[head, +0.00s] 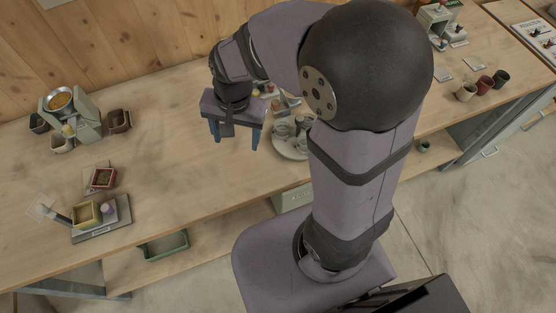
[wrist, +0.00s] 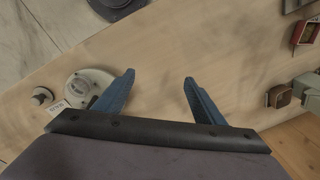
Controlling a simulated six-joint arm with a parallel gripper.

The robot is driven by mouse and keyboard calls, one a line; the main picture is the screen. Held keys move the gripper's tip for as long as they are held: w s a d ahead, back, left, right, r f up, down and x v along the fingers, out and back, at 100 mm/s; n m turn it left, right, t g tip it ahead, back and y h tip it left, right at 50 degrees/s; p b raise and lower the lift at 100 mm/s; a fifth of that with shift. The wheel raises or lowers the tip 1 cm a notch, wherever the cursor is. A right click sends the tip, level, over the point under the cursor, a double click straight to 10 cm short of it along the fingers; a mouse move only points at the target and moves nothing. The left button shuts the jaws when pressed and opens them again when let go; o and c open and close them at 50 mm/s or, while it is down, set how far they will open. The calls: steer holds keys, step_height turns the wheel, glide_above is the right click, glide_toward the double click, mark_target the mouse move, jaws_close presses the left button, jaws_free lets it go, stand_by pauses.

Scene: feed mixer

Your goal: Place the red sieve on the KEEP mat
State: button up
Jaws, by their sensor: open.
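The red sieve (head: 102,179), a small square red-walled box with brown stuff inside, sits on the bench at the left of the head view. It seems to rest on a pale flat card. It also shows at the right edge of the wrist view (wrist: 304,33). In front of it lies a dark grey mat (head: 122,219) with a label too small to read; I cannot tell if it is the KEEP mat. A yellow square box (head: 87,214) stands on this mat. My gripper (head: 235,137) is open and empty above the bench, well right of the sieve.
A round pale tray (head: 290,147) with metal items is right of my gripper. Several cups (head: 485,83) stand far right. Bench between sieve and gripper is clear.

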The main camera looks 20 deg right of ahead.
steer(key=s+d+f+n+g, duration=0.1)
steer(key=s+d+f+n, duration=0.1)
steer(key=s+d+n, duration=0.4)
steer(key=s+d, duration=0.2)
steer(key=s, duration=0.1)
steer(key=shift+s+n+h, duration=0.3)
steer(key=shift+s+h, duration=0.1)
steer(key=shift+a, duration=0.1)
stand_by(0.5)
